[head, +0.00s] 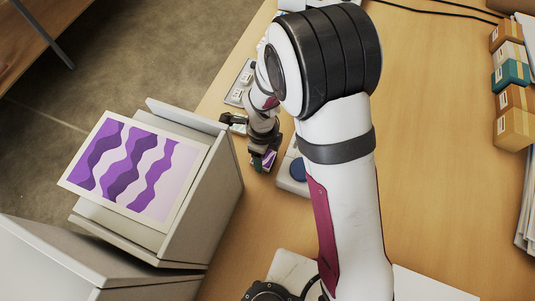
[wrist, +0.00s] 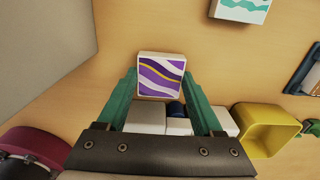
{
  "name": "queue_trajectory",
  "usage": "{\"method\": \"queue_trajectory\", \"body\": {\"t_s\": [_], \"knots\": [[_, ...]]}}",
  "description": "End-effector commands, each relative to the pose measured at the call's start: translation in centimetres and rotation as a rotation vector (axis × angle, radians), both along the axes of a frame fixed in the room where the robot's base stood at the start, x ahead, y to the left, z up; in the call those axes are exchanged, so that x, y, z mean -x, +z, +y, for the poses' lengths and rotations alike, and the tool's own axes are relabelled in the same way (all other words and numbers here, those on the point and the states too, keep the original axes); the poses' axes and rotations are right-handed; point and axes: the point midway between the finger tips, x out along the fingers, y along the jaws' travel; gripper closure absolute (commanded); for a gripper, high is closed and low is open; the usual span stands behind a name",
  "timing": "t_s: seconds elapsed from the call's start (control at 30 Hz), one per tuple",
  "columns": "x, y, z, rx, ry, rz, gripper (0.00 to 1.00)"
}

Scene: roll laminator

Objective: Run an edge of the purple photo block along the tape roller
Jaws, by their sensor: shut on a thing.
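The purple photo block (wrist: 160,76), white-edged with purple, white and yellow waves, is between the green fingertips of my gripper (wrist: 160,88) in the wrist view. The gripper is shut on it. In the head view the block (head: 268,158) shows small at the end of my gripper (head: 264,160), beside a pale device with a round dark blue part (head: 298,170). A dark blue round part (wrist: 176,109) also shows between the fingers in the wrist view, among white blocky shapes. I cannot tell whether this is the tape roller, nor whether the block touches it.
A yellow open container (wrist: 268,128) stands right of the fingers. A teal-patterned block (wrist: 241,9) lies at the top of the wrist view. Several boxes (head: 513,92) line the table's right side. A large purple-wave print (head: 137,168) lies on grey furniture at left.

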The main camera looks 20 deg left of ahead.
Motion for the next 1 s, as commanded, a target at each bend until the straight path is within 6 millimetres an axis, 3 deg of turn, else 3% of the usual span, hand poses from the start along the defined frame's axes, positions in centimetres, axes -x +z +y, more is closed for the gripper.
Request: {"method": "queue_trajectory", "body": {"t_s": [0.53,1.0], "knots": [[0.0,6.1,0.0,-0.002,-0.001,-0.002,0.77],[0.0,6.6,0.0,0.0,0.0,0.0,0.77]]}}
